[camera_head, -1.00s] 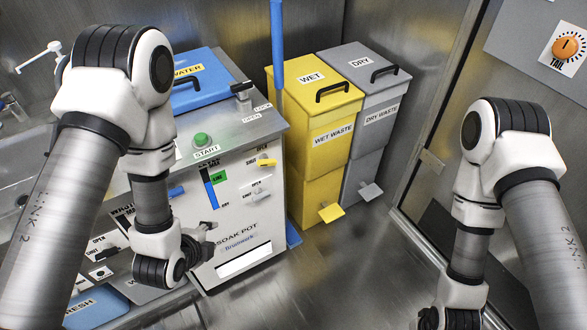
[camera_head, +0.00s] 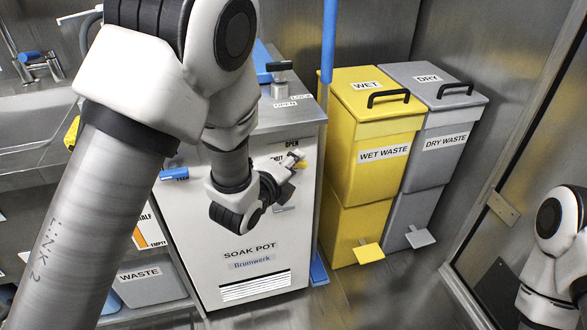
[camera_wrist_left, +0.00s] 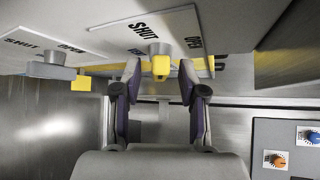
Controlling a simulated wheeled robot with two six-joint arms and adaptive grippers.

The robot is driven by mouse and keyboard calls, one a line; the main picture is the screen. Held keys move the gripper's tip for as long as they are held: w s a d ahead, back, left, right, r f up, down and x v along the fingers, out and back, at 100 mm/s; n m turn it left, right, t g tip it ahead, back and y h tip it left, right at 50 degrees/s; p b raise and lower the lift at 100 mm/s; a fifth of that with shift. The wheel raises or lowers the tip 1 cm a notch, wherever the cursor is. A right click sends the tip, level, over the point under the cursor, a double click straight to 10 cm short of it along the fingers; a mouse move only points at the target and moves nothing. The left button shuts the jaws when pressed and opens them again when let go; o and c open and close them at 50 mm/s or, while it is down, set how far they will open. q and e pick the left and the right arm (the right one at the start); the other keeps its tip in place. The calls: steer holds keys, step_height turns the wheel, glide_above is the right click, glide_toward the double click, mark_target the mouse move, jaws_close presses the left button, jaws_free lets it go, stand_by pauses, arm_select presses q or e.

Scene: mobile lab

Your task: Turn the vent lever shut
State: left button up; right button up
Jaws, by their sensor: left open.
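The vent lever (camera_wrist_left: 161,66) has a yellow handle on a white plate marked SHUT and OPEN, on the front of the soak pot cabinet (camera_head: 196,218). In the head view a bit of its yellow (camera_head: 301,165) shows by my left fingertips. My left gripper (camera_head: 294,160) is at the cabinet's upper right front. In the left wrist view my left gripper (camera_wrist_left: 160,88) is open, with the yellow handle between its fingertips; I cannot tell whether they touch. Which mark the handle points at is unclear. My right gripper is out of view.
A second lever (camera_wrist_left: 50,68) on its own SHUT and OPEN plate is close by. A blue pole (camera_head: 328,60), the yellow wet waste bin (camera_head: 366,190) and the grey dry waste bin (camera_head: 415,200) stand to the right. Floor is clear in front of the bins.

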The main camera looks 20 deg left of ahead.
arm_select(q)
steer(key=shift+w+d+f, duration=0.1)
steer(key=shift+w, duration=0.3)
jaws_close()
steer(key=shift+f+b, duration=0.15)
steer(key=shift+b, duration=0.2)
steer(key=n+t+b, duration=0.1)
steer(key=b, duration=0.2)
steer(key=f+n+t+h+b, duration=0.1)
steer(key=b, duration=0.2)
steer(key=shift+s+n+t, duration=0.1)
steer(key=shift+n+t, duration=0.2)
steer(key=shift+t, duration=0.1)
steer(key=shift+r+n+t, duration=0.3)
steer(key=shift+r, duration=0.2)
jaws_free()
